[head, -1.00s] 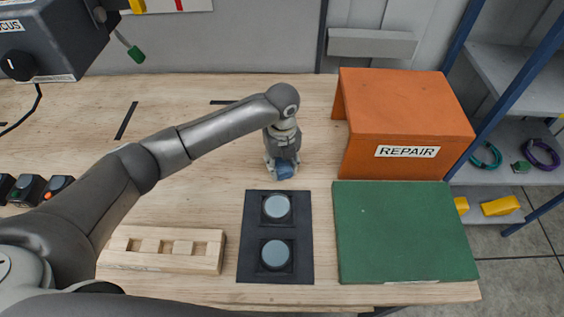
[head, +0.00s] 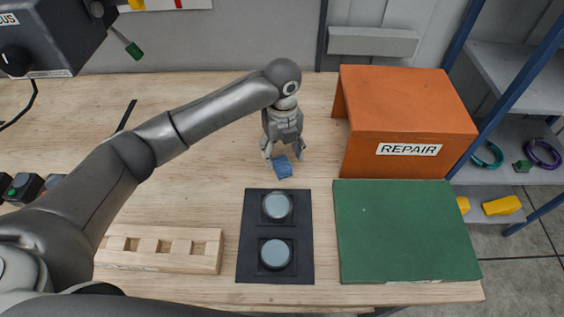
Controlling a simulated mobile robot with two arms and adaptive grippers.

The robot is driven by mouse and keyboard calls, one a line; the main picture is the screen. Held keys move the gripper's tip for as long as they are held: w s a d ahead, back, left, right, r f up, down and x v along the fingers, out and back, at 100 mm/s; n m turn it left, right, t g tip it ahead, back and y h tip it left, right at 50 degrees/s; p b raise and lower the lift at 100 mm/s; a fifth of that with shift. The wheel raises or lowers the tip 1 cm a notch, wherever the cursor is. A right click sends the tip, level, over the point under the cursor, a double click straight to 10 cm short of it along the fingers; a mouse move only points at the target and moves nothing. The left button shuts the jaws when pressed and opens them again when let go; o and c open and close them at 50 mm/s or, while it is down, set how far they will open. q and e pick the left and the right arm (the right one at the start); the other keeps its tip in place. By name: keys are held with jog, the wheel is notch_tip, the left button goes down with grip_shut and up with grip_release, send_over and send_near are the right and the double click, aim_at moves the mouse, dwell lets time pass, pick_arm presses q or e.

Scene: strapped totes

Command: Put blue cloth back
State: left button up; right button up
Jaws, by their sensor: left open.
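The blue cloth (head: 283,167) is a small folded blue piece lying on the wooden table, just behind the black pad with two round discs. My left gripper (head: 283,156) is above it, pointing down, with its fingers spread and apart from the cloth. The cloth shows below and between the fingertips. My right gripper is not in view.
An orange box marked REPAIR (head: 407,118) stands right of the gripper. A green mat (head: 405,232) lies in front of it. The black pad (head: 275,235) and a slotted wooden block (head: 160,249) lie near the front edge. Bare table (head: 195,190) is free on the left.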

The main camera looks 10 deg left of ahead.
aim_at(282, 164)
pick_arm(q)
notch_tip(282, 164, up, 7)
jog(key=b, duration=0.1)
jog(key=shift+r, duration=0.15)
jog(key=shift+s, duration=0.1)
dwell(0.4)
